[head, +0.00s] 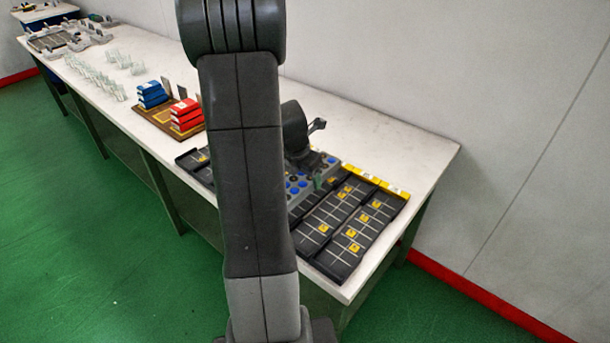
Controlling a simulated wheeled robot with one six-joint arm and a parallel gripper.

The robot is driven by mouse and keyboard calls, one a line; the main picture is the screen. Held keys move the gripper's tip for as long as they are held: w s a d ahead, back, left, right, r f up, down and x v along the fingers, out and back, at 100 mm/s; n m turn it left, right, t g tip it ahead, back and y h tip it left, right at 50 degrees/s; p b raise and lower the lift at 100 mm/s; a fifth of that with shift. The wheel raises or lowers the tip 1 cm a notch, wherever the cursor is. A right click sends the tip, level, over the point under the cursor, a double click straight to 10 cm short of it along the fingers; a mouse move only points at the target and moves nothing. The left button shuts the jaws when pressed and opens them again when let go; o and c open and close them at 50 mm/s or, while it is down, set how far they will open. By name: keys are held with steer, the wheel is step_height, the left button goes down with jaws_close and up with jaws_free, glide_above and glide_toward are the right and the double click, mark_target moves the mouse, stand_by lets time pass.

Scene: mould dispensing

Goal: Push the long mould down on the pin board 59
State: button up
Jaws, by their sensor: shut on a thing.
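My gripper (306,164) is small and dark in the head view, low over a grey board with blue round spots (298,194), which looks like the pin board. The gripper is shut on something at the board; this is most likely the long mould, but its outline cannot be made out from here. My arm hides the left part of the board. Whether the mould touches the board or sits flat on it cannot be told. A small green piece (318,182) shows beside the gripper, at the board's right part.
Black gridded trays (372,222) with yellow tags lie right of the board, near the table's end. Red boxes (186,116) and blue boxes (152,94) stand on a brown tray to the left. Clear glassware (97,78) stands farther back. The white table (420,150) is bare behind the trays.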

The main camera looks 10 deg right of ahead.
mark_target(305, 176)
steer(key=shift+f+b, duration=0.45)
steer(key=shift+f, duration=0.35)
steer(key=shift+p, duration=0.6)
stand_by(1.8)
steer(key=shift+f+b, duration=0.8)
steer(key=shift+f, duration=0.55)
stand_by(0.5)
steer(key=shift+r, duration=0.2)
stand_by(0.4)
steer(key=shift+r+p, duration=3.65)
steer(key=shift+p, duration=0.15)
steer(key=shift+w, duration=0.1)
